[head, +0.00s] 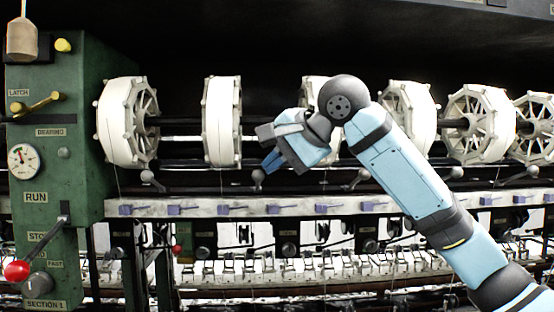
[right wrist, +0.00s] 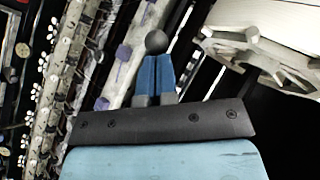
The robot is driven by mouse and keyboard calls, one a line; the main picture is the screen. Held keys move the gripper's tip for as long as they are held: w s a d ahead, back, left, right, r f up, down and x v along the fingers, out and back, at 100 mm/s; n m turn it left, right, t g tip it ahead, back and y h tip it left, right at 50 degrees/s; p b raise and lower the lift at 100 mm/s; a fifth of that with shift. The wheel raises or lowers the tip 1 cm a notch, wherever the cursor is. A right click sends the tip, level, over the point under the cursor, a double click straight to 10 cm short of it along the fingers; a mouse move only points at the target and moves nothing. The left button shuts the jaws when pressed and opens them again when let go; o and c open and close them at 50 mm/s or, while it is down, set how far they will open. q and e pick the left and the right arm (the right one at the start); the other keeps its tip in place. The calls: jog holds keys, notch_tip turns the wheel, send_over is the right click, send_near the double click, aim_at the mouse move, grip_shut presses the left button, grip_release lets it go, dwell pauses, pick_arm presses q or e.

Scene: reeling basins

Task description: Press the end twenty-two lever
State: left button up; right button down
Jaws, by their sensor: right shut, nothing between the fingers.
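Dark ball-ended levers stand in a row along the rail below the white reels. One lever (head: 258,173) is right by my right gripper (head: 269,166), and its round knob (right wrist: 156,41) shows at the fingertips in the right wrist view. My right gripper is shut and empty, its blue fingers (right wrist: 154,72) together and pointing at the knob. I cannot tell whether they touch it. No end number is readable, so I cannot tell which lever is twenty-two. My left gripper is not in view.
White reels (head: 222,121) hang on a shaft close behind and beside my right arm. A pale rail with purple blocks (head: 223,210) runs below the levers. A green control cabinet (head: 55,150) with a red-knobbed handle (head: 17,271) stands at the left.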

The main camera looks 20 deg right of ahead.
jog(key=shift+f, duration=0.15)
jog(key=shift+s+f+b, duration=0.2)
jog(key=shift+f+b, duration=0.05)
jog(key=shift+b, duration=0.25)
jog(key=shift+s+a+f+t, duration=0.1)
jog(key=shift+f+t, duration=0.1)
jog(key=shift+t, duration=0.2)
jog(key=shift+s+f+n+b, duration=0.15)
jog(key=shift+n+b, duration=0.15)
jog(key=shift+b, duration=0.2)
jog(key=f+t+b, duration=0.1)
jog(key=b, duration=0.1)
jog(key=f+n+t+b, duration=0.1)
jog(key=f+t+b, duration=0.1)
jog(key=s+f+n+t+b, duration=0.1)
jog(key=f+t+b, duration=0.1)
jog(key=b, duration=0.1)
jog(key=shift+a+f+y, duration=0.1)
jog(key=shift+y, duration=0.2)
